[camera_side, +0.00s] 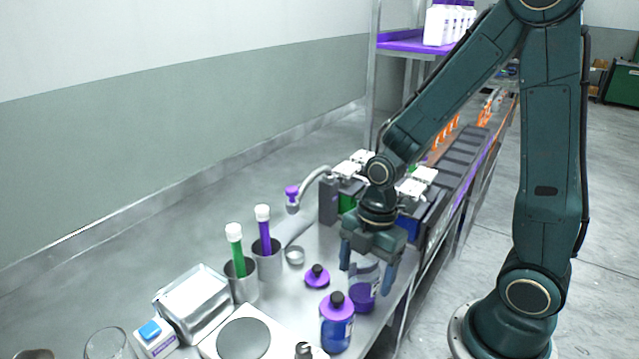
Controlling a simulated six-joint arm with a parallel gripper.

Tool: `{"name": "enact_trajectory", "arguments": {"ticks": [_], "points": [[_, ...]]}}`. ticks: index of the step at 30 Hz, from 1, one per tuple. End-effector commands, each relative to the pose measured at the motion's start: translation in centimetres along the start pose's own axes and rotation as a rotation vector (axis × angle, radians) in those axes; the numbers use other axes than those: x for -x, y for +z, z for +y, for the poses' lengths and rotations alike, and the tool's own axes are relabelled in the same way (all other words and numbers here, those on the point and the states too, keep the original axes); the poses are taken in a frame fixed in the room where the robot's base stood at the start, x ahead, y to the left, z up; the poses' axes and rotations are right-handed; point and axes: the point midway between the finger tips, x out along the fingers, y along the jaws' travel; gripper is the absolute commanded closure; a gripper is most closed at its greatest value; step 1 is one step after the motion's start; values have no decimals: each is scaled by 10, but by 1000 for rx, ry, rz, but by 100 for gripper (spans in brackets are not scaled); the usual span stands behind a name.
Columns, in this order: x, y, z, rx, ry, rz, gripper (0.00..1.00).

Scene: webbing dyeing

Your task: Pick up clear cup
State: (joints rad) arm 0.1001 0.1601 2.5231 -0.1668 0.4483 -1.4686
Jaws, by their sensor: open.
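A clear cup (362,294) with purple liquid in its lower part stands upright near the right edge of the metal table (300,328). My gripper (366,280) points down over it, with one finger to its left and one to its right. The jaws are open, and the cup's upper part shows between them. The palm is above the rim, which is partly hidden. I cannot tell whether either finger touches the cup. Another clear round glass vessel (106,345) is at the bottom left, cut off by the frame edge.
A purple bottle with a black cap (337,322) stands close in front of the cup. A purple lid (317,276) lies to its left. Metal cups hold a green tube (236,250) and a purple tube (264,230). A white scale (212,345) is at the front. Machinery stands behind.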

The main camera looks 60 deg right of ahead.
Motion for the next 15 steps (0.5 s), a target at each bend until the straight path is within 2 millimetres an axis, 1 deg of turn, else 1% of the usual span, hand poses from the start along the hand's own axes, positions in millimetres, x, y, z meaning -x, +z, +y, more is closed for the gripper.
{"name": "enact_trajectory", "arguments": {"ticks": [1, 6, 10, 15], "points": [[-6, -1, -1, 1, -4, 0, 23], [-20, -1, 0, 0, -4, 0, 23], [-27, -1, 0, 0, -2, 0, 23], [-30, -1, 0, 0, -1, 0, 23]]}}
